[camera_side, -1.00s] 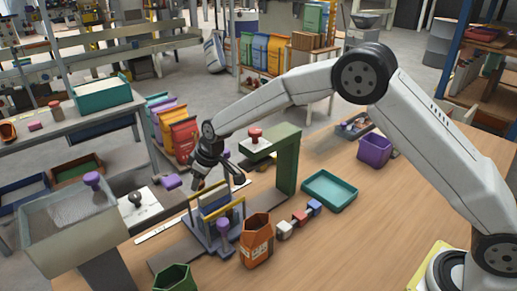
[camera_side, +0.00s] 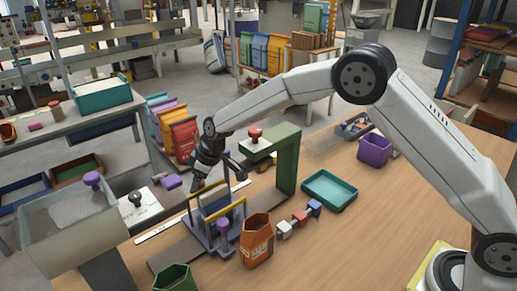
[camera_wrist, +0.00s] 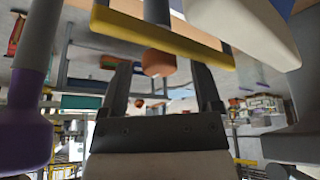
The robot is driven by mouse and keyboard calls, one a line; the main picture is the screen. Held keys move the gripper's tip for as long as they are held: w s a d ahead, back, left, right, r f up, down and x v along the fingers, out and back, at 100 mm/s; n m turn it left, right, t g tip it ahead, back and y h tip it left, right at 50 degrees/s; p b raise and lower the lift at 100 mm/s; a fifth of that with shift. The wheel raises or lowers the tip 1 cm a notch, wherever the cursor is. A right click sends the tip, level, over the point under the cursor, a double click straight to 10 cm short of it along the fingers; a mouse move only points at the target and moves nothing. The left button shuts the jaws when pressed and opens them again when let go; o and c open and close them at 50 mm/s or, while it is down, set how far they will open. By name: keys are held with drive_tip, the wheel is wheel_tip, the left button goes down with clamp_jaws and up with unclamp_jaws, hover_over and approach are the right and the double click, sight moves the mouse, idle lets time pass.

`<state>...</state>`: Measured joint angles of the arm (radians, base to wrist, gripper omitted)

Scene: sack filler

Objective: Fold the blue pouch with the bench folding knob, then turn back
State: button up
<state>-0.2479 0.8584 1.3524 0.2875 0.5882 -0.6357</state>
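The blue pouch (camera_side: 215,204) stands upright in a grey holder between yellow bars, in the side view. A yellow bar (camera_wrist: 165,38) crosses the top of the wrist view. A purple knob (camera_side: 222,226) on a post stands at the holder's front. A large purple knob shows at the left of the wrist view (camera_wrist: 24,130). I cannot tell which knob is the folding knob. My gripper (camera_side: 219,180) is just above and behind the pouch. Its two dark fingers are spread apart in the wrist view (camera_wrist: 162,85), with no object clearly held. The pouch is not clearly visible there.
A green press (camera_side: 286,160) with a red knob (camera_side: 255,134) stands behind the holder. An orange pouch (camera_side: 256,240) and small cubes (camera_side: 300,217) are to the right, near a teal tray (camera_side: 330,190). A hopper (camera_side: 72,215) stands left.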

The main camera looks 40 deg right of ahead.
drive_tip(key=shift+m+h, duration=0.3)
drive_tip(key=shift+m, duration=0.4)
drive_tip(key=shift+m, duration=0.6)
drive_tip(key=shift+a+m+t+h, duration=0.1)
drive_tip(key=shift+m+t+h, duration=0.3)
drive_tip(key=shift+m, duration=0.5)
drive_tip(key=w+a+r+v, duration=0.1)
drive_tip(key=v, duration=1.1)
drive_tip(key=shift+w+d, duration=0.25)
drive_tip(key=shift+w, duration=0.05)
drive_tip(key=shift+s+r, duration=0.1)
